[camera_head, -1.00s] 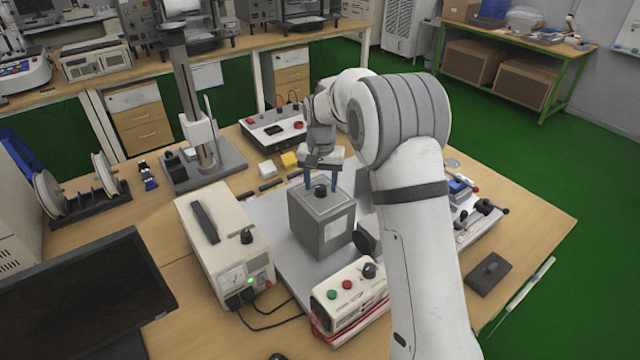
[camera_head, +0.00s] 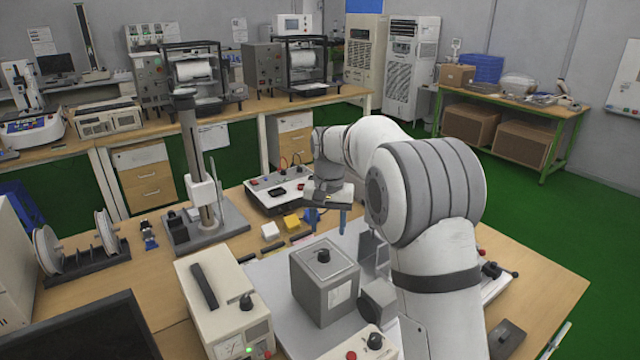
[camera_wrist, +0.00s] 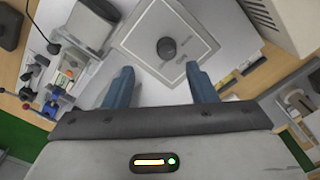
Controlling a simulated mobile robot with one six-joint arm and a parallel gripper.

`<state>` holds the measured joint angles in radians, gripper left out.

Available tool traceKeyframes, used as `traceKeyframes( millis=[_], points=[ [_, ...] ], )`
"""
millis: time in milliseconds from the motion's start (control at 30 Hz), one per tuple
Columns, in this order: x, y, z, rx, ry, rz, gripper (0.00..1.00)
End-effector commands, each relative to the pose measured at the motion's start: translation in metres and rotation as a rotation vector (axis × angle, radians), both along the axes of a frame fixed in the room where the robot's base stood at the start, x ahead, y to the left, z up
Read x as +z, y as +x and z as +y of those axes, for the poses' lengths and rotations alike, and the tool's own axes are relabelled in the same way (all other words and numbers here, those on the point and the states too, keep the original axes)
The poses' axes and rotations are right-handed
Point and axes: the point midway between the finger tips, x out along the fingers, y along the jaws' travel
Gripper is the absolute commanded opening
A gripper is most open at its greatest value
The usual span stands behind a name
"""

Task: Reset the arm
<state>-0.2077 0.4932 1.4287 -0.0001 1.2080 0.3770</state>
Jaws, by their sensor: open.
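My gripper (camera_head: 328,219) is open and empty, with blue fingers, held above the table behind the grey box in the head view. The wrist view also shows its two blue fingers (camera_wrist: 162,85) spread apart. The grey box (camera_head: 325,284) with a black knob on its lid stands on a light grey plate (camera_head: 270,275). Its lid (camera_wrist: 165,40) lies beyond the fingertips in the wrist view, and nothing is between the fingers. My arm hides part of the table on the right.
A white instrument (camera_head: 222,305) with a black handle stands left of the box. A stand with a column (camera_head: 205,225), a black-and-white control panel (camera_head: 277,190), a yellow block (camera_head: 292,222) and a white block (camera_head: 270,231) are behind. A monitor (camera_head: 80,335) is at front left.

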Motion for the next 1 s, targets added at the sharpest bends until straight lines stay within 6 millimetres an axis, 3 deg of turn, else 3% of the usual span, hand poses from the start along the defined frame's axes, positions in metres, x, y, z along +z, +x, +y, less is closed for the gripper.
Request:
traceKeyframes(
  millis=[200, 433, 567, 800, 1000],
  points=[
    [0.043, -0.067, -0.04, 0.033, 0.008, -0.063, 0.52],
    [0.064, -0.156, -0.079, 0.077, 0.007, -0.135, 0.52],
    [0.063, -0.209, -0.096, 0.103, 0.001, -0.174, 0.52],
    [0.042, -0.295, -0.117, 0.143, -0.017, -0.239, 0.52],
    [0.026, -0.329, -0.122, 0.162, -0.027, -0.265, 0.52]
  ],
)
